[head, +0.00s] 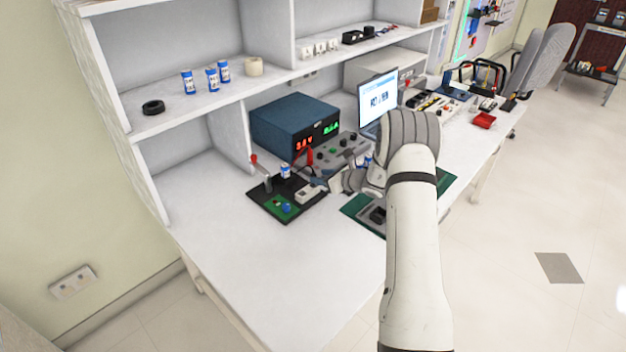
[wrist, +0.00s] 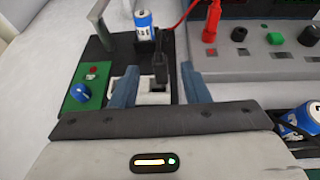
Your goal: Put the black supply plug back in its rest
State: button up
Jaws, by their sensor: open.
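My gripper (wrist: 157,82) is open; its two blue-grey fingers stand either side of a white block on the dark board. A black plug-like piece (wrist: 160,64), likely the black supply plug, stands upright at this block, between the fingers with gaps on both sides. Its lower end and how it sits in the block are not clear. In the head view my gripper (head: 336,187) is low over the bench at the right edge of the dark board (head: 263,206), beside the white block (head: 308,193). I cannot make out a separate rest for the plug.
A red plug (wrist: 211,22) with a red cable stands at the grey panel (wrist: 240,66) to the right. A blue-and-white can (wrist: 144,26) and a lever (wrist: 98,17) are behind. A green board with a blue knob (wrist: 80,91) lies left. The bench front (head: 235,260) is clear.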

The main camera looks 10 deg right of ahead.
jog(key=p+x, duration=0.1)
jog(key=x, duration=0.5)
jog(key=shift+w+a+f+p, duration=0.1)
jog(key=shift+a+f+p, duration=0.1)
jog(key=shift+p, duration=0.15)
jog(key=shift+d, duration=0.1)
grip_shut()
